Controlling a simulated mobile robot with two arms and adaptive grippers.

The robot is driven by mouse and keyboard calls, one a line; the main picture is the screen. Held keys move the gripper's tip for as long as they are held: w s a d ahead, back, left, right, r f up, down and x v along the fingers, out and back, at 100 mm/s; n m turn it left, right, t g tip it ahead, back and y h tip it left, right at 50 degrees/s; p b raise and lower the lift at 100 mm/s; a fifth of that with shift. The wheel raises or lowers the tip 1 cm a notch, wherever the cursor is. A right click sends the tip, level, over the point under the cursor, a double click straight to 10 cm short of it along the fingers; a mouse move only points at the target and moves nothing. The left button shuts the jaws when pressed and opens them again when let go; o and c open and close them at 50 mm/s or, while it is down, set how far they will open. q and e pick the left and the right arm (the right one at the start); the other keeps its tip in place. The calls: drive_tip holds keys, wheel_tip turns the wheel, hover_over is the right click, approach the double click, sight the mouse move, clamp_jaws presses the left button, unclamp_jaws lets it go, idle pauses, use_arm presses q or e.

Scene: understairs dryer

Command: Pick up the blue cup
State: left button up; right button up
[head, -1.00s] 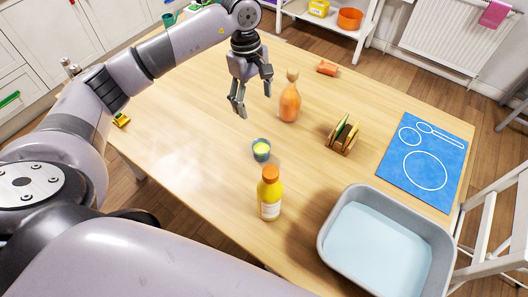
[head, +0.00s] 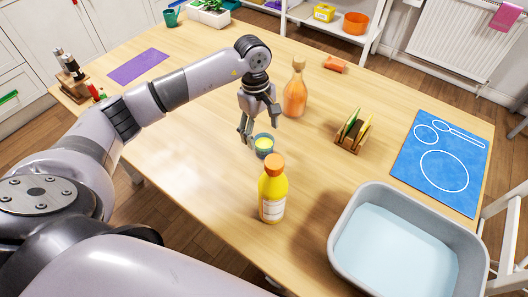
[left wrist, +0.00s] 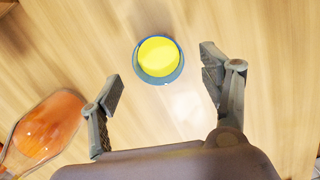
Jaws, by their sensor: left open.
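The blue cup (head: 264,151) stands upright on the wooden table, with something yellow inside. My left gripper (head: 259,134) is open and empty, just above and behind the cup in the head view. In the left wrist view the cup (left wrist: 158,60) lies ahead of the gap between the open fingers (left wrist: 160,88), apart from both. My right gripper does not show.
A yellow bottle with an orange cap (head: 272,190) stands just in front of the cup. An orange bottle (head: 296,90) stands behind it. A rack (head: 351,137), a blue mat (head: 440,165) and a grey basin (head: 345,225) are to the right.

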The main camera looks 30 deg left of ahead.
sight(264, 145)
use_arm(q)
drive_tip(key=f, duration=0.2)
drive_tip(key=f+b, duration=0.1)
drive_tip(key=f, duration=0.1)
drive_tip(key=d+f+b, duration=0.1)
drive_tip(key=f, duration=0.1)
drive_tip(key=shift+f, duration=0.2)
drive_tip(key=shift+r, duration=0.1)
drive_tip(key=shift+s, duration=0.1)
drive_tip(key=shift+c, duration=0.7)
drive_tip(key=c, duration=1.2)
drive_tip(key=shift+r, duration=0.15)
